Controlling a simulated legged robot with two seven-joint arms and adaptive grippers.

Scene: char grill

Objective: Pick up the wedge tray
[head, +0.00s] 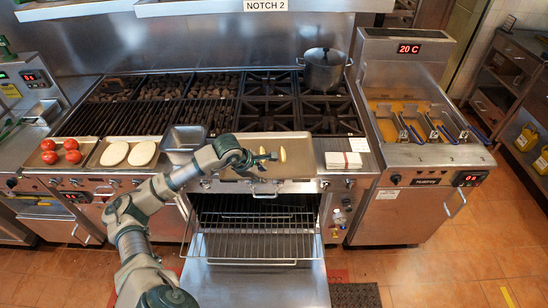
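The wedge tray (300,165) is a shallow metal tray on the front ledge of the range, above the open oven. A few yellow wedges (283,155) lie in it. My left gripper (267,160) reaches in from the left over the tray, among the wedges. It hides part of the tray's left and middle. The fingers are too small and dark to tell whether they are open or shut, or whether they touch the tray. My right gripper is not in view.
A deep metal pan (184,138) stands left of the tray, close to my arm. A white stack (343,160) is right of the tray. The oven rack (262,247) sticks out below. A pot (324,72) stands behind.

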